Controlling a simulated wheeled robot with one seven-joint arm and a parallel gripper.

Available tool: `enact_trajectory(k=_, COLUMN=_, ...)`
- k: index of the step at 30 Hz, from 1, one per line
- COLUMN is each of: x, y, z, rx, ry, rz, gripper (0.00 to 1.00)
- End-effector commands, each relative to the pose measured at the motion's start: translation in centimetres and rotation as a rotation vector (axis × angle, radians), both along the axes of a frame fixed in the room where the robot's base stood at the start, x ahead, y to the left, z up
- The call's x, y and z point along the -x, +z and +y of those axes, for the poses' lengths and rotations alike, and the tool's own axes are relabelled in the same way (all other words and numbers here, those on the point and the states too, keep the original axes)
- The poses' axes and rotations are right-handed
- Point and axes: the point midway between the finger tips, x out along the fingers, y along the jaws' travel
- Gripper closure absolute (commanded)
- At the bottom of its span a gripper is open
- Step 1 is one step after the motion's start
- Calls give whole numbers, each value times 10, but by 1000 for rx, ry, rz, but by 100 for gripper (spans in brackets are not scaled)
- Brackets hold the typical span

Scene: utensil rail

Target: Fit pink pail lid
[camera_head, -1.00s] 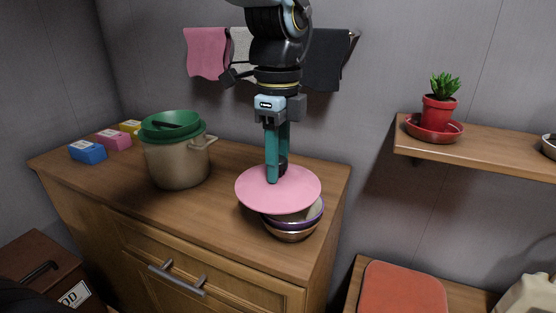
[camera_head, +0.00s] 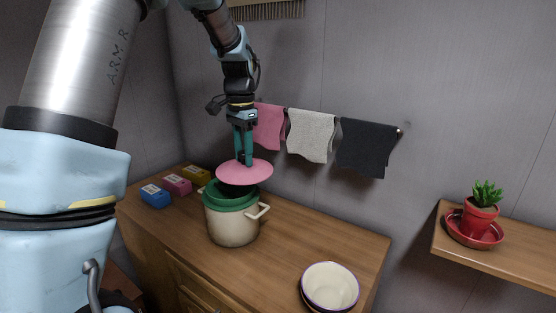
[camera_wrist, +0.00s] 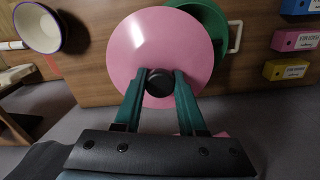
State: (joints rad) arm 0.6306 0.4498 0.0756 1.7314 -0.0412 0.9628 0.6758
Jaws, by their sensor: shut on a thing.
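The pink lid (camera_head: 245,174) is a round disc with a dark knob (camera_wrist: 160,84) at its centre. My gripper (camera_head: 243,160) is shut on this knob, and its teal fingers show on both sides of it in the wrist view. The lid hangs roughly level just above the beige pail (camera_head: 233,228), a little toward its back right. A green vessel (camera_head: 226,203) sits in the pail's mouth, and its inside is partly hidden by the lid. In the wrist view the lid (camera_wrist: 165,38) covers part of the green vessel (camera_wrist: 208,12).
Stacked bowls (camera_head: 330,286) stand at the counter's front right. Blue (camera_head: 156,196), pink (camera_head: 178,185) and yellow (camera_head: 197,174) boxes lie left of the pail. Towels (camera_head: 311,136) hang on a wall rail behind. The counter's middle (camera_head: 290,232) is clear.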

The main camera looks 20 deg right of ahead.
Motion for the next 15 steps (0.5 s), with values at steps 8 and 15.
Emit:
enact_trajectory(k=8, x=-42, y=16, z=32, rx=0, ry=205, rz=1, gripper=100)
enact_trajectory(k=15, x=-44, y=15, z=34, rx=1, ry=218, rz=1, gripper=100)
